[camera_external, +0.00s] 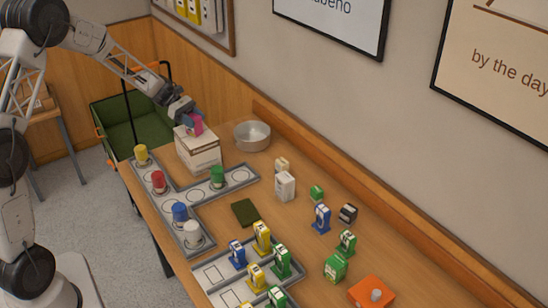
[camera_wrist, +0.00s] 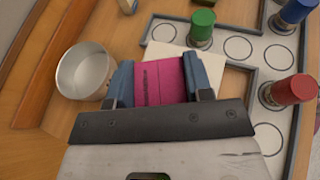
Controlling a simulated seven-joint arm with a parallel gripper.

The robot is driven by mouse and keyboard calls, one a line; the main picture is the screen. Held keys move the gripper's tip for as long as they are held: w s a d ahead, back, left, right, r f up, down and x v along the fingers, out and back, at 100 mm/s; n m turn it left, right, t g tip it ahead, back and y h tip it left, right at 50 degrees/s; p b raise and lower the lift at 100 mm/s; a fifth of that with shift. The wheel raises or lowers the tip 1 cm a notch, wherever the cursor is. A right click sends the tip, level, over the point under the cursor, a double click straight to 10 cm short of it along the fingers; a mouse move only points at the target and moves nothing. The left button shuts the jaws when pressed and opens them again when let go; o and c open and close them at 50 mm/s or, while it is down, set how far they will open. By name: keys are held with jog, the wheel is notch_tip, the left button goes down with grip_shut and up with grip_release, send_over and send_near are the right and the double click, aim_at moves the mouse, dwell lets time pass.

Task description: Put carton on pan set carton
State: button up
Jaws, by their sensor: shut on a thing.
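My gripper (camera_external: 186,112) is shut on a small magenta carton (camera_external: 197,124). In the wrist view the magenta carton (camera_wrist: 162,83) sits between the two blue-grey fingers of my gripper (camera_wrist: 165,85). A larger white carton (camera_external: 199,152), probably the pan set carton, stands on the table below. The magenta carton is right over its top; I cannot tell whether they touch. Part of the white carton's pale top (camera_wrist: 232,80) shows beside and behind the magenta carton in the wrist view.
A metal pan (camera_external: 252,136) stands right of the white carton, and also shows in the wrist view (camera_wrist: 84,72). A grey tray (camera_external: 240,174) with coloured canisters borders the left. Small cartons and an orange block (camera_external: 372,293) occupy the nearer table. A green cart (camera_external: 120,122) stands beyond.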

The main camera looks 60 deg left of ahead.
jog(key=o, duration=1.1)
jog(key=shift+c, duration=0.2)
jog(key=shift+r, duration=0.15)
jog(key=v, duration=1.2)
jog(key=shift+r, duration=0.1)
jog(key=shift+d, duration=0.1)
